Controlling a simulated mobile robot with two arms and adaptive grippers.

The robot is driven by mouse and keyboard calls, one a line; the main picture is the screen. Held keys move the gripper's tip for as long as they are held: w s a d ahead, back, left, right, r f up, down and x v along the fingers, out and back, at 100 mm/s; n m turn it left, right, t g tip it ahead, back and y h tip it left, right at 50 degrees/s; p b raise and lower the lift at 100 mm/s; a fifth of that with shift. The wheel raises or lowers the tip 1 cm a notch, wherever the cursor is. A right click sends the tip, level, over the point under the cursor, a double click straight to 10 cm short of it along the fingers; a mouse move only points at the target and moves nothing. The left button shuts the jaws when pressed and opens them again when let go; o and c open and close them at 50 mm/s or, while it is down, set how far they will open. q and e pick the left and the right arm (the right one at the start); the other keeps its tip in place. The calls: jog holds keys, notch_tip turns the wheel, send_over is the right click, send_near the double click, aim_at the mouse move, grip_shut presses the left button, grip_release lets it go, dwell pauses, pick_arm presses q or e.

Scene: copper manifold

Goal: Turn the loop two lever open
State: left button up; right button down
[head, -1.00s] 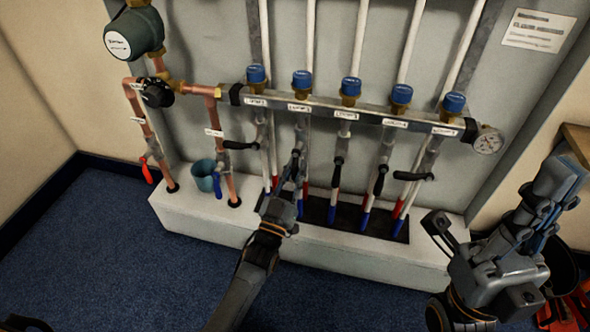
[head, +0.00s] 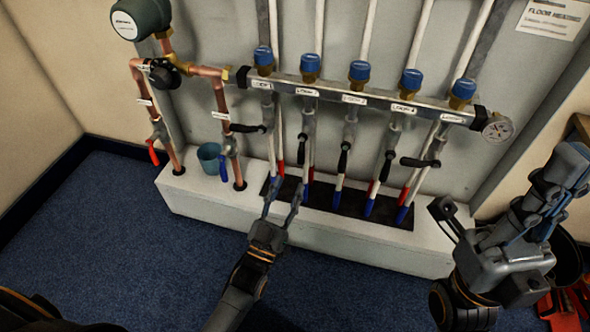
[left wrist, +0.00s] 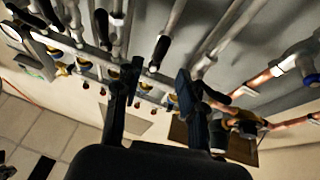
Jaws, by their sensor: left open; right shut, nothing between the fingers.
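The manifold bar (head: 385,101) carries several loop valves with blue caps. The loop two lever (head: 303,150) is black and appears to hang down along its pipe under the second blue cap (head: 310,65). My left gripper (head: 286,190) is open and empty, with its fingertips below and in front of that lever, apparently apart from it. In the left wrist view its two fingers (left wrist: 157,85) are spread, with black levers and pipes beyond. I cannot tell there which lever is loop two's. My right gripper (head: 568,165) is shut and empty at the right, away from the manifold.
The loop one lever (head: 247,128) and loop five lever (head: 420,162) lie sideways. The loop three lever (head: 345,158) and loop four lever (head: 387,166) point down. A teal cup (head: 209,158) stands on the white plinth (head: 205,201) beside copper pipes. Blue carpet (head: 110,225) is clear.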

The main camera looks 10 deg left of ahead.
pick_arm(q)
jog(key=shift+v, duration=1.15)
